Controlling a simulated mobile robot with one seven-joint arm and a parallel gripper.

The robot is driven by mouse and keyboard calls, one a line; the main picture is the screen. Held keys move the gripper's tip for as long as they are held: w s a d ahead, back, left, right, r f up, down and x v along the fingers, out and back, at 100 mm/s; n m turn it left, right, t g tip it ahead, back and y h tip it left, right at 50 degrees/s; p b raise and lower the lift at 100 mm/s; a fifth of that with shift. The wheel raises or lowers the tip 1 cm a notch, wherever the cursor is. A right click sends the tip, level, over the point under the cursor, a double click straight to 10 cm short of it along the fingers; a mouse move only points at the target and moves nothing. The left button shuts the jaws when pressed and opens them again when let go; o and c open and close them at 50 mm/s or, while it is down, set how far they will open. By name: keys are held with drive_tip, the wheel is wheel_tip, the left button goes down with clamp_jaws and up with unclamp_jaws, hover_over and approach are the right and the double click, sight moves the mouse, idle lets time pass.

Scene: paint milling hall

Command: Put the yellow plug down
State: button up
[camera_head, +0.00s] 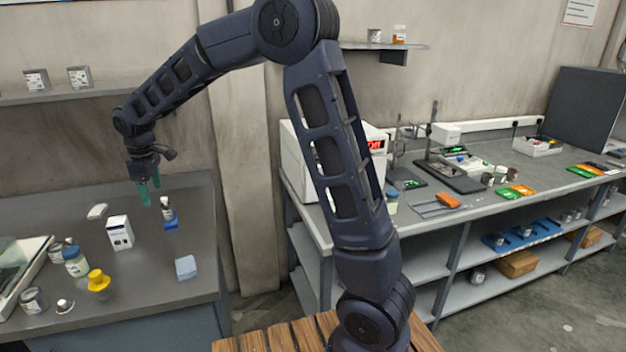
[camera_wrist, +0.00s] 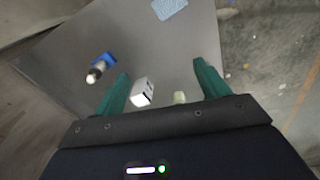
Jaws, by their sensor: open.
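The yellow plug (camera_head: 98,284) stands on the dark grey counter (camera_head: 150,290) at the left in the head view, near the counter's front. My gripper (camera_head: 149,203) has green fingers and hangs above the back part of that counter, behind and to the right of the plug and apart from it. In the wrist view my gripper (camera_wrist: 160,72) is open, with nothing held between its fingers. I cannot make out the yellow plug in the wrist view.
A white box (camera_head: 119,233), a small bottle by a blue block (camera_head: 171,224) and a pale blue block (camera_head: 186,267) stand near the plug. Jars (camera_head: 76,262) and a glass-sided case (camera_head: 18,270) are at the left. Bare counter lies between the white box and pale blue block.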

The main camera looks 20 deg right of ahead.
drive_tip(key=s+d+r+m+t, duration=0.1)
drive_tip(key=s+d+r+m, duration=0.15)
drive_tip(key=d, duration=0.75)
drive_tip(key=s+d+r+m, duration=0.1)
drive_tip(key=d+r+m, duration=0.25)
drive_tip(key=d, duration=0.55)
drive_tip(key=s+d+r+m+t, duration=0.15)
drive_tip(key=d+r, duration=0.25)
drive_tip(key=d, duration=0.6)
drive_tip(key=s+d+f+m, duration=0.2)
drive_tip(key=s+d+m, duration=0.2)
drive_tip(key=s+d, duration=0.5)
drive_tip(key=s+d+f+m, duration=0.1)
drive_tip(key=s+d+m, duration=0.3)
drive_tip(key=s+d, duration=0.4)
drive_tip(key=shift+s+d+f+t, duration=0.4)
drive_tip(key=shift+s+t, duration=0.05)
drive_tip(key=shift+s, duration=0.1)
